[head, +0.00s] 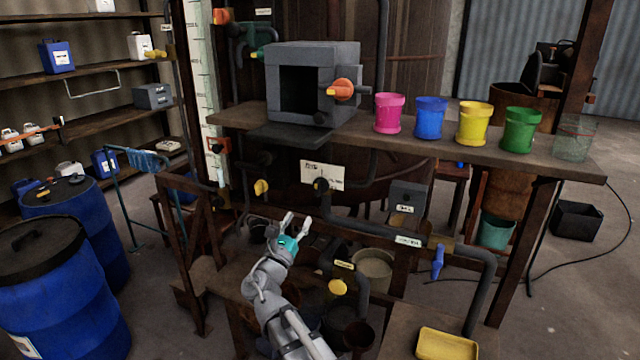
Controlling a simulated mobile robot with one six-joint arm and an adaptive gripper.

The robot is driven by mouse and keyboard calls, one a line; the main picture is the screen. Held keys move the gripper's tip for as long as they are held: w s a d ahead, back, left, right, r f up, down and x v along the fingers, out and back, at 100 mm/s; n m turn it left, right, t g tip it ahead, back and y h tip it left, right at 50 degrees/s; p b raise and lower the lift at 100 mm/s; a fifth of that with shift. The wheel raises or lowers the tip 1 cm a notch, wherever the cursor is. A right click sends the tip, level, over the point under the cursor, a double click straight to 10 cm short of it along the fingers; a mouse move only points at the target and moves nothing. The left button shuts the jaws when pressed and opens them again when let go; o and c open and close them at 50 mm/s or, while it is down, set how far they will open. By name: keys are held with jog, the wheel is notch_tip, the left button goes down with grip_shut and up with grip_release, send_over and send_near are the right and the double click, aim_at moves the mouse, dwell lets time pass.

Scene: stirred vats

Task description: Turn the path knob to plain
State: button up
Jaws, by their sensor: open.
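Several knobs and handles are in the head view, and I cannot tell which one is the path knob because the labels are too small to read. An orange knob (342,89) sits on the side of the grey open-fronted box (340,60) on the shelf. Yellow knobs sit on the pipework, one at left (261,187) and one lower down (338,287). A blue handle (438,262) hangs from the pipe at right. My gripper (297,220) is open and empty, below the shelf, apart from the knobs. It points up and away.
A wooden shelf (560,162) carries pink, blue, yellow, green and clear cups. Dark pipes (375,232) run below it near my gripper. Blue drums (60,290) stand at left. A yellow tray (446,345) lies at lower right. A small grey labelled box (407,195) hangs under the shelf.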

aim_at(316, 186)
jog(key=p+x, duration=0.4)
jog(key=x, duration=0.9)
jog(key=shift+p, duration=0.35)
jog(key=shift+s, duration=0.1)
